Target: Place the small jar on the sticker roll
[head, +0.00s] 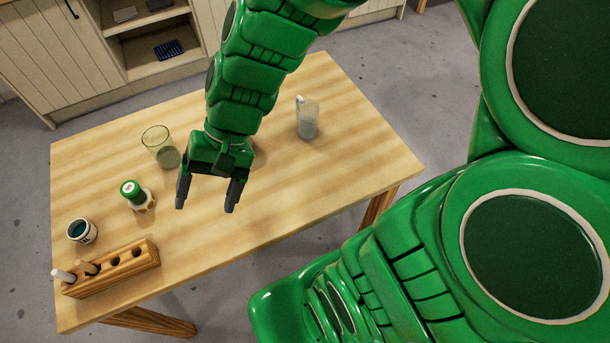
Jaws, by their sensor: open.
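A small jar with a bright green lid (130,187) is upright on the left part of the table. Directly under it is a short, wider white and yellow ring-like piece (146,207), which looks like the sticker roll. The jar appears to rest on it, but the picture is too small to be sure of the contact. My gripper (207,208) points down to the right of the jar, clear of it. Its two dark fingers are spread apart with nothing between them.
A clear drinking glass (161,147) stands behind the jar. A small cup with teal inside (82,231) and a wooden holder (122,270) with light sticks are at front left. A clear jug (307,119) stands right of my arm. The table's (330,185) right part is mostly free.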

